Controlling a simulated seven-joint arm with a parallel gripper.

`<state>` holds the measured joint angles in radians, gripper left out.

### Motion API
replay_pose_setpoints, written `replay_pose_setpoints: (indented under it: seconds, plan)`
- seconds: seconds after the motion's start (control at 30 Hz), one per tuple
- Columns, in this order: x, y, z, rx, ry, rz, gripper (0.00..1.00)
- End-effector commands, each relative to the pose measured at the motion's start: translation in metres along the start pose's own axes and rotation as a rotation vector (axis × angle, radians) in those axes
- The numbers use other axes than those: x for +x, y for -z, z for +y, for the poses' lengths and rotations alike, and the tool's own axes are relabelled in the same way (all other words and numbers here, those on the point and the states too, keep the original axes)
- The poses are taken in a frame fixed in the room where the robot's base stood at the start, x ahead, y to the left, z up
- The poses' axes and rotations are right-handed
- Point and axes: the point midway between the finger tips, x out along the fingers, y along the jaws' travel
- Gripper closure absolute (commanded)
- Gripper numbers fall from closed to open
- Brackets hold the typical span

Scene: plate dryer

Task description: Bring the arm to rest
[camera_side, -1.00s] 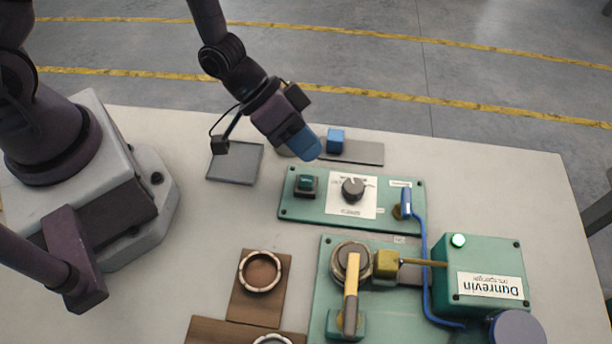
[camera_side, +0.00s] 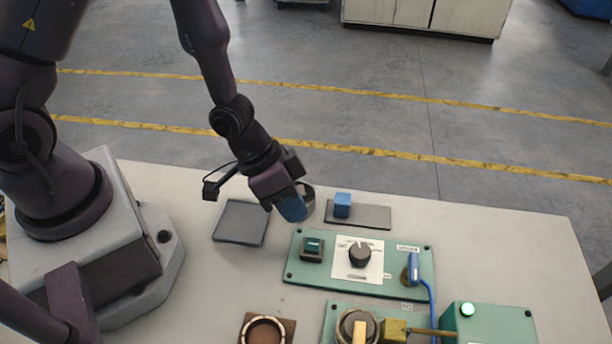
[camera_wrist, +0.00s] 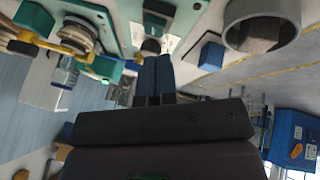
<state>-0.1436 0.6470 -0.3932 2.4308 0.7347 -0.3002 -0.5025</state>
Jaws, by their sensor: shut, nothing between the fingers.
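My gripper (camera_side: 294,208) is in the air over the back part of the table, in front of a grey ring-shaped piece that it partly hides in the side view. Its blue fingers are together with nothing between them; they also show closed in the wrist view (camera_wrist: 156,75). The green control panel (camera_side: 295,268) with a black knob (camera_side: 359,254) and a dark green button (camera_side: 312,246) lies to the right of and nearer than the gripper.
A blue block (camera_side: 342,204) stands on a grey plate (camera_side: 372,216) right of my gripper. A flat grey pad (camera_side: 241,222) lies to the left. In front are a brown holder with a ring (camera_side: 265,331), a blue handle (camera_side: 413,268) and a green box with a lit lamp (camera_side: 467,309).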

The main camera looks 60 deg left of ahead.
Motion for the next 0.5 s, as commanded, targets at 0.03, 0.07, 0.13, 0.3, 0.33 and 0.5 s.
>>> replay_pose_setpoints:
  seconds: [0.03, 0.07, 0.13, 0.3, 0.33, 0.5]
  plan:
    - [-0.008, -0.003, -0.013, 0.007, 0.071, -0.038, 1.0]
    - [-0.015, -0.004, -0.021, 0.011, 0.117, -0.064, 1.0]
    - [-0.035, -0.007, -0.039, 0.015, 0.222, -0.12, 1.0]
    - [-0.099, -0.006, -0.064, -0.023, 0.429, -0.217, 1.0]
    - [-0.112, -0.007, -0.066, -0.037, 0.457, -0.23, 1.0]
    - [-0.182, -0.009, -0.059, -0.133, 0.55, -0.252, 1.0]
